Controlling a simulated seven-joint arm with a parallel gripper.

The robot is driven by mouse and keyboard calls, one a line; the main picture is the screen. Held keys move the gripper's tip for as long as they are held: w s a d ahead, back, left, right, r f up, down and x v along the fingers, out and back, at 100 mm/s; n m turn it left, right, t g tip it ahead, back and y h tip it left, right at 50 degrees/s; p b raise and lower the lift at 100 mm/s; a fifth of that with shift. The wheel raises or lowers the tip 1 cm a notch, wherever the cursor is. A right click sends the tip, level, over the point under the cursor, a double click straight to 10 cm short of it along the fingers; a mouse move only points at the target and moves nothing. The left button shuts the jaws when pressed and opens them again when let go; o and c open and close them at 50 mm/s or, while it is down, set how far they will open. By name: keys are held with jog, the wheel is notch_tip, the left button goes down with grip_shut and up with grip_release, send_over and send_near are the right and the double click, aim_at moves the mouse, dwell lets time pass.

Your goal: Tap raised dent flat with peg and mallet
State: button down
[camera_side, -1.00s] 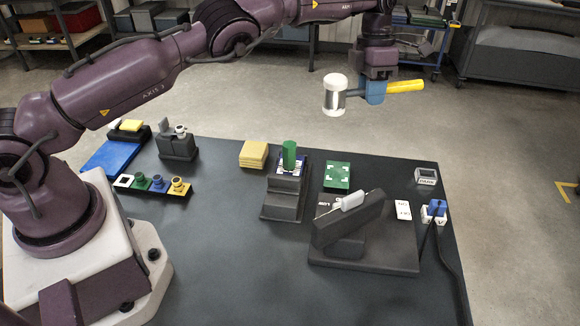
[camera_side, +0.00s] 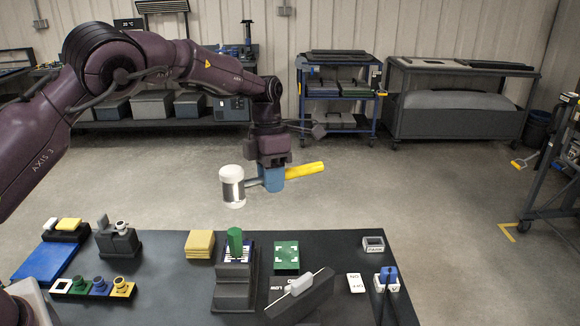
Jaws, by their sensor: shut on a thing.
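My gripper (camera_side: 272,162) is shut on the mallet (camera_side: 232,187) at the blue block of its handle. The mallet has a white-and-metal head at the left and a yellow handle end pointing right. Its head hangs in the air, in the picture just above the green peg (camera_side: 235,240), with a gap between them. The peg stands upright on a stepped dark block (camera_side: 234,290) on the table. Any raised dent under the peg is hidden or too small to tell.
A yellow block (camera_side: 200,244) and a green marked plate (camera_side: 286,256) flank the peg. A dark slanted stand (camera_side: 300,298) with a white bar is front right.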

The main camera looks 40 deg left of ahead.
jog(key=shift+s+a+f, duration=0.25)
jog(key=shift+s+f, duration=0.05)
jog(key=shift+f, duration=0.4)
jog(key=shift+w+f, duration=0.1)
jog(key=shift+f, duration=2.35)
jog(key=shift+a+f, duration=0.1)
jog(key=shift+f, duration=0.05)
jog(key=shift+f, duration=0.35)
jog(key=shift+r, duration=0.1)
